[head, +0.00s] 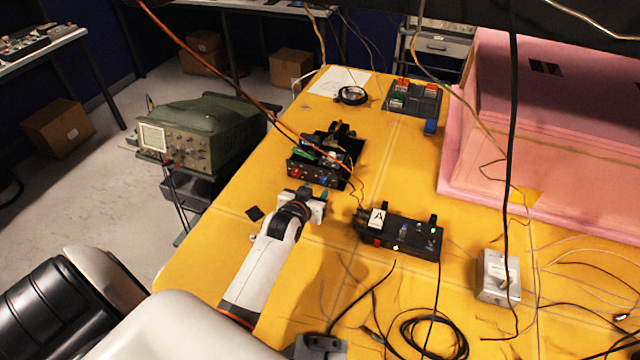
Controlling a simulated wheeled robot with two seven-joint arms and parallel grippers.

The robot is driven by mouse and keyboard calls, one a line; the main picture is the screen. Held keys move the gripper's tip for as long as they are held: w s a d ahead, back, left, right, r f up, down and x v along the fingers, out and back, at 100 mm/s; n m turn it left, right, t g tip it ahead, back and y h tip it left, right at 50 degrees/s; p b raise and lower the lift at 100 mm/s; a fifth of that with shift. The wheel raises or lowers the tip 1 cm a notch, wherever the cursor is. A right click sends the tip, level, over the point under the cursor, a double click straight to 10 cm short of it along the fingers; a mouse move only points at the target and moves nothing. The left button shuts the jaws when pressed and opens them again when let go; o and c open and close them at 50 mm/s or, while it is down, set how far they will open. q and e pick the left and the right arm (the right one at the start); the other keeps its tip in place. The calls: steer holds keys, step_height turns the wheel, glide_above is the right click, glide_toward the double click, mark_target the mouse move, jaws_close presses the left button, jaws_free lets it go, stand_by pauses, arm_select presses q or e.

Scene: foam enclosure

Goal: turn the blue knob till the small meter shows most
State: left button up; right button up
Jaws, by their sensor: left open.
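A black box (424,243) sits on the yellow table, with a small white meter face marked "A" (377,218) at its left end. A blue knob (404,230) appears on the box's front, right of the meter; its setting is too small to read. I cannot make out a needle on the meter. The box also has a green light, a pale yellow light and a red part low at the left. My left gripper (314,205) is open, left of the box and apart from it, with nothing visible between its fingers. My right gripper is not in view.
A black instrument (318,170) with wires stands just beyond my left gripper. A grey metal box (497,277) and loose cables (432,335) lie at the right and front. A pink foam enclosure (560,205) fills the right back. Wires hang across the view. An oscilloscope (200,135) stands left, off the table.

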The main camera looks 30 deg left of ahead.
mark_target(323, 183)
arm_select(q)
steer(key=x, duration=0.4)
steer(key=shift+w+a+f, duration=0.15)
steer(key=shift+w, duration=0.35)
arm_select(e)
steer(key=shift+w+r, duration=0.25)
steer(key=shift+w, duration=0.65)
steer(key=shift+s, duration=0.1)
arm_select(q)
jaws_close()
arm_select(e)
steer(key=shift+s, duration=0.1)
